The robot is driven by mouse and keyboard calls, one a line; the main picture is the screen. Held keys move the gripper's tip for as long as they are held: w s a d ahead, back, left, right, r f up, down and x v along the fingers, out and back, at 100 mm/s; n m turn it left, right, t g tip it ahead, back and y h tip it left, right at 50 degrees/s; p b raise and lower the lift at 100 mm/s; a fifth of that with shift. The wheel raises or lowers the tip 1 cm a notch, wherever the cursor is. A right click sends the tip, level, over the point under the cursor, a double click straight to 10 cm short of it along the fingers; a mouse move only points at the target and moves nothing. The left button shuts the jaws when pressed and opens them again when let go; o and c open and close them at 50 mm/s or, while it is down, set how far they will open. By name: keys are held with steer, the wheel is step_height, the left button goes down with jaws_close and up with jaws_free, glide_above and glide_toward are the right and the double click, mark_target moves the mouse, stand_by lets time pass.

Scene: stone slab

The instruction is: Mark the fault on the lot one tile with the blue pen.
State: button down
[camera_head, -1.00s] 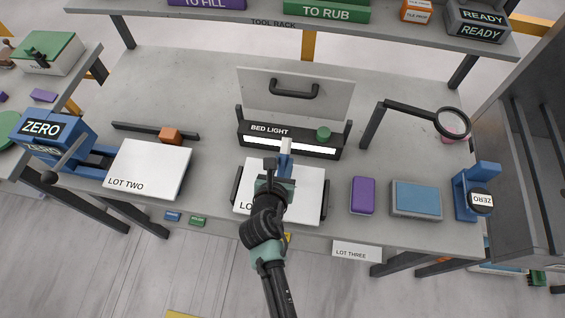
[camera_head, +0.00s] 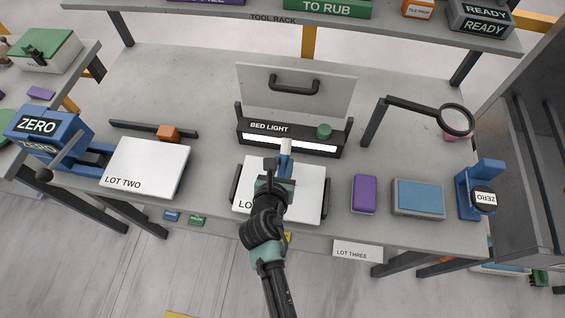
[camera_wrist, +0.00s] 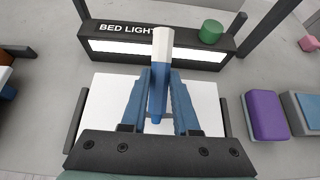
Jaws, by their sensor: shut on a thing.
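My gripper (camera_wrist: 158,100) is shut on the blue pen (camera_wrist: 160,55), which has a blue body and a white end. In the wrist view the white end points up toward the bed light and the blue end toward the palm. In the head view the pen's white end (camera_head: 286,146) shows just beyond the jaws. The lot one tile (camera_head: 310,190) is a white square in a dark-sided holder, below my gripper; it also shows in the wrist view (camera_wrist: 101,100). My arm hides its middle and most of its label. I see no fault on the visible part. Whether the pen touches the tile, I cannot tell.
The bed light (camera_head: 269,129) stands just behind the tile, with a green knob (camera_head: 324,131). The lot two tile (camera_head: 146,167) lies left. A purple block (camera_head: 364,194), a blue-topped pad (camera_head: 419,197) and a magnifier (camera_head: 456,120) are right.

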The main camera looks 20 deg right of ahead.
steer(key=shift+f, duration=0.6)
stand_by(1.7)
steer(key=shift+w+d+p, duration=0.5)
steer(key=shift+w+p, duration=0.1)
steer(key=shift+w, duration=0.15)
steer(key=shift+w+d+p, duration=0.5)
steer(key=shift+w+p, duration=0.05)
steer(key=shift+w, duration=0.2)
stand_by(2.7)
step_height(320, 180, up, 7)
steer(key=p, duration=0.8)
steer(key=shift+r, duration=0.15)
